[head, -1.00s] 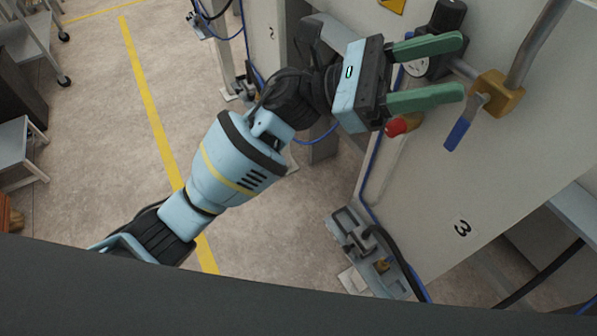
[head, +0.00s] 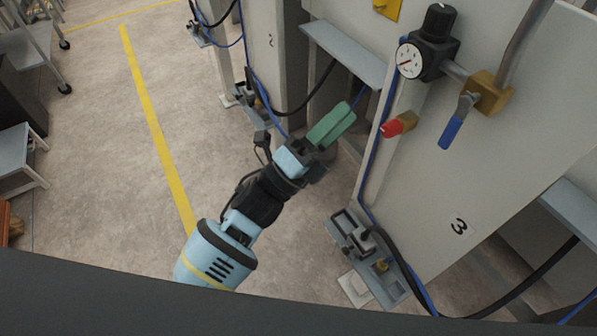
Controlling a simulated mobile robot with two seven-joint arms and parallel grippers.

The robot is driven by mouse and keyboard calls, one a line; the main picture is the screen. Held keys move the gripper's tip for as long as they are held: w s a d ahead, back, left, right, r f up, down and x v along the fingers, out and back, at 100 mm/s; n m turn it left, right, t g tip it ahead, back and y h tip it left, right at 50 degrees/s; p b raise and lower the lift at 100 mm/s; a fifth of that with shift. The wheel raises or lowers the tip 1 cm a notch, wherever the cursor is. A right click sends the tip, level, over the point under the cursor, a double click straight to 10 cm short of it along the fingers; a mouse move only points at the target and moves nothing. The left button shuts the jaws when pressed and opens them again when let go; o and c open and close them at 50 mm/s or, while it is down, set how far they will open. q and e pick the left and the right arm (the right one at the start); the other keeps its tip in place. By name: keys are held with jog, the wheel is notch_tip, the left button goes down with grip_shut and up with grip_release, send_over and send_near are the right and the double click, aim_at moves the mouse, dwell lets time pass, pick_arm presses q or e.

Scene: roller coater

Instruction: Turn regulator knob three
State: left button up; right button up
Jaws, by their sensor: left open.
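The regulator's black knob (head: 438,21) sits on top of a black regulator body on the pale panel marked 3, at the upper right. A round white pressure gauge (head: 410,60) faces out from the regulator's left side. My left gripper (head: 341,116) has green fingers seen nearly edge-on, one overlapping the other. It is open and empty, below and left of the regulator, clear of the knob and the gauge. My right gripper is not in view.
A brass valve block (head: 487,94) with a blue lever (head: 451,132) is right of the regulator. A red-capped fitting (head: 396,126) sticks out below the gauge. A grey pedal-like unit (head: 368,258) with hoses stands low beside the panel. Open floor (head: 90,150) lies left.

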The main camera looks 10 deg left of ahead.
pick_arm(q)
jog(key=s+a+f+n+t+y, duration=0.1)
jog(key=a+f+n+y, duration=0.2)
jog(key=f+n, duration=0.3)
jog(key=s+a+f+n+t+y, duration=0.1)
jog(key=a+f+n+t+y, duration=0.1)
jog(key=f+n+y, duration=0.3)
jog(key=shift+a+f+n+y, duration=0.3)
jog(key=shift+a+f+n, duration=0.1)
jog(key=shift+n, duration=0.2)
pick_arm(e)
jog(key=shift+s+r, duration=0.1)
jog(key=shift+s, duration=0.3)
pick_arm(q)
jog(key=shift+o, duration=0.2)
